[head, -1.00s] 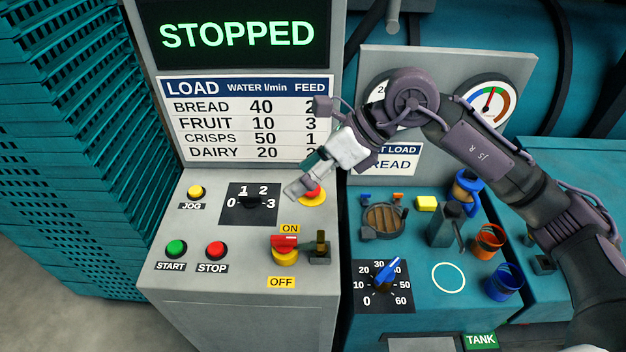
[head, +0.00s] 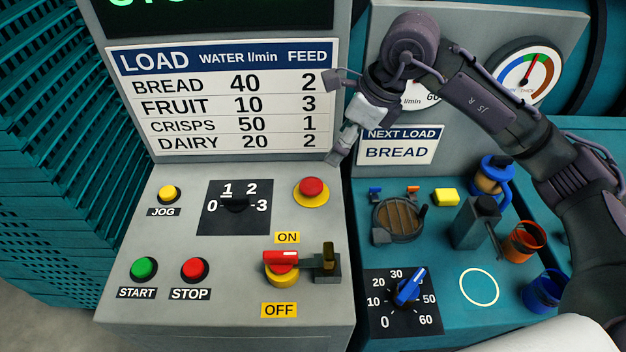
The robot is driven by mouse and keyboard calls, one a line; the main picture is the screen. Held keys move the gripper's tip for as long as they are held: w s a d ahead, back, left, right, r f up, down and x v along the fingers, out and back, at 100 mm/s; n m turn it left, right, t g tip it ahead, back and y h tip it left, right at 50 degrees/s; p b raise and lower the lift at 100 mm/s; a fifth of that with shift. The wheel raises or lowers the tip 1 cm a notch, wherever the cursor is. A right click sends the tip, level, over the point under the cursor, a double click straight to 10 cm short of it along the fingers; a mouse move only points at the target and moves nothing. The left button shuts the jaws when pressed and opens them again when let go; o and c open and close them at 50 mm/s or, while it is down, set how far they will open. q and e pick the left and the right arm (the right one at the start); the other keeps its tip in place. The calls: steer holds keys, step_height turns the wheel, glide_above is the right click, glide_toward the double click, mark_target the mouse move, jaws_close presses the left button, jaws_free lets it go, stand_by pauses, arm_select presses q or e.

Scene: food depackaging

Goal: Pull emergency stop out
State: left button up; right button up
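The emergency stop (head: 312,188) is a red mushroom button on a yellow round base, at the upper right of the grey control panel. It is in full view, and nothing touches it. Whether it sits pushed in or pulled out, I cannot tell. My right gripper (head: 337,156) hangs just above and to the right of the button in the picture, apart from it, in front of the load chart's right edge. I see no object in it. Its fingers are seen at a steep angle, so their opening is unclear. My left gripper is not in view.
Near the button are a 0-3 selector (head: 236,206), a red-handled ON/OFF switch (head: 282,260), and JOG (head: 168,194), START (head: 143,269) and STOP (head: 194,269) buttons. The teal bench right of the panel holds a blue-handled dial (head: 409,289), a round wooden lid (head: 399,219) and cups (head: 526,241).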

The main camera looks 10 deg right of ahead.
mark_target(310, 183)
steer(key=p+x, duration=0.3)
steer(key=x, duration=0.9)
steer(key=shift+a+f, duration=0.15)
steer(key=shift+a, duration=0.1)
steer(key=shift+a+f, duration=0.1)
steer(key=shift+f, duration=0.3)
jaws_close()
steer(key=shift+w+r+b, duration=0.1)
steer(key=shift+r+b, duration=0.3)
steer(key=shift+r, duration=0.3)
jaws_free()
